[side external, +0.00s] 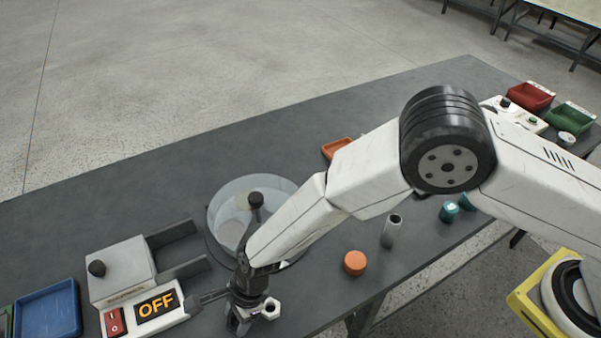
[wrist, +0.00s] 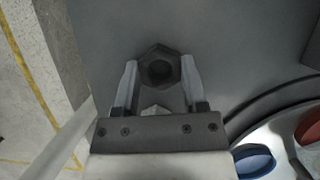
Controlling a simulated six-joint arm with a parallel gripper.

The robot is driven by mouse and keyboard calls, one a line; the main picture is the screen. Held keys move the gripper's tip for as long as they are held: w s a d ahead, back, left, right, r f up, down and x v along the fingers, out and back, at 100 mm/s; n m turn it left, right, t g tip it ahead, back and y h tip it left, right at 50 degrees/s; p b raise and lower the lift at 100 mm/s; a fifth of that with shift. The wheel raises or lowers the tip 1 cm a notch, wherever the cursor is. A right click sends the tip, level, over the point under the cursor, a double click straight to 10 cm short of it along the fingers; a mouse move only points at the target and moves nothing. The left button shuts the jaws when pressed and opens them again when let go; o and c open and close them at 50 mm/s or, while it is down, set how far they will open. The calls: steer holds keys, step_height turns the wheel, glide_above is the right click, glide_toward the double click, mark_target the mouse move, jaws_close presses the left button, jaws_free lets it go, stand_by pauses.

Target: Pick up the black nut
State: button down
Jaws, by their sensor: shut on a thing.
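The black nut (wrist: 158,66) is a dark hexagonal ring in the wrist view, seen with its hole facing the camera. My gripper (wrist: 159,72) has its two pale fingers on either side of the nut and is shut on it, near the fingertips. The nut is hard to make out there among the fingers. I cannot tell whether it still touches the table.
The clear round tub (side external: 213,232) stands just behind my gripper. A switch box reading OFF (side external: 155,305) is close on the left, with a blue tray (side external: 48,312) beyond it. An orange cap (side external: 355,263) and a grey cylinder (side external: 391,231) stand to the right.

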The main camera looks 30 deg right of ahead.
steer(key=shift+r, duration=0.1)
steer(key=shift+r, duration=0.7)
steer(key=s+d+r, duration=1)
steer(key=r, duration=0.1)
steer(key=shift+r, duration=0.2)
steer(key=shift+w, duration=0.1)
stand_by(0.5)
